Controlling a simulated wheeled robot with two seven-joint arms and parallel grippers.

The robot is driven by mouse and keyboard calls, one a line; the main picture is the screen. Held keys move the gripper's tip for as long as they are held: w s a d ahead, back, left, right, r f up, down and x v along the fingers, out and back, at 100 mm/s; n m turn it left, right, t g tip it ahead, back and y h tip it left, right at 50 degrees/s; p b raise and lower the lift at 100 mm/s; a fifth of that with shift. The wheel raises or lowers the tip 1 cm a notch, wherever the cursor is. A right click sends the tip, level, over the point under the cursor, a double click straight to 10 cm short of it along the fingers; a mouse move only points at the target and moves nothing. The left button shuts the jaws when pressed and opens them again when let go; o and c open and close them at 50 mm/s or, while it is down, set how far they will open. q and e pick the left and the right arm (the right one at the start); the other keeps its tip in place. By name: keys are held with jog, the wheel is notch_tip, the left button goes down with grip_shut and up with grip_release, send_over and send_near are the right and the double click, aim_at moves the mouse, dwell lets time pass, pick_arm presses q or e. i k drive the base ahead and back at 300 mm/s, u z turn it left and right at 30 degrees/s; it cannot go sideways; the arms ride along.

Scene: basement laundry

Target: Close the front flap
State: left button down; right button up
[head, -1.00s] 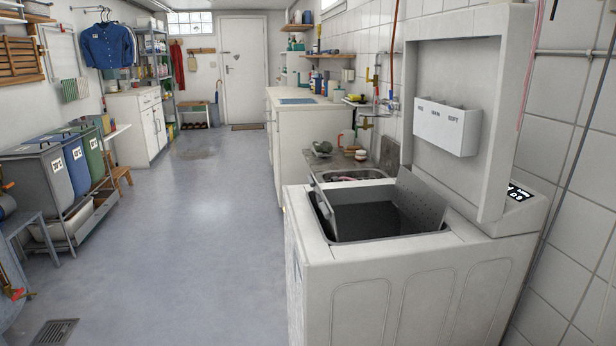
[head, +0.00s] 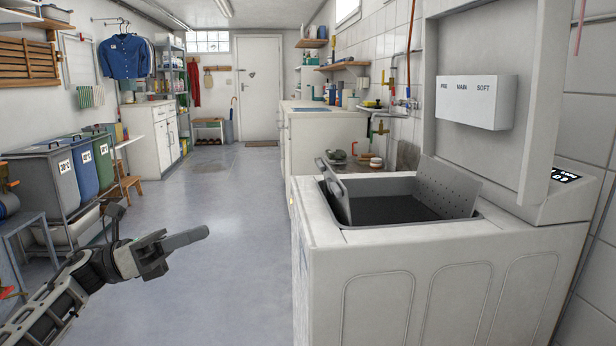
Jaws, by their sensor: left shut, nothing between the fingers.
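A white top-loading washing machine (head: 390,262) stands at the right with its lid (head: 535,110) raised on the wall side. In its top opening, the front flap (head: 335,191), a grey metal plate on the left side, stands up and leans slightly left at its top. The perforated back flap (head: 447,187) stands tilted toward the right. The dark drum (head: 392,210) shows between them. My left gripper (head: 203,235) is shut and empty, over the floor left of the machine, well apart from the flap. My right gripper is out of view.
A white detergent drawer box (head: 475,102) sits inside the lid. A white counter (head: 322,140) stands behind the machine. Coloured laundry bins (head: 82,170) line the left wall. The floor (head: 225,200) between is clear.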

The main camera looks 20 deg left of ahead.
aim_at(339, 201)
jog(key=i, duration=0.9)
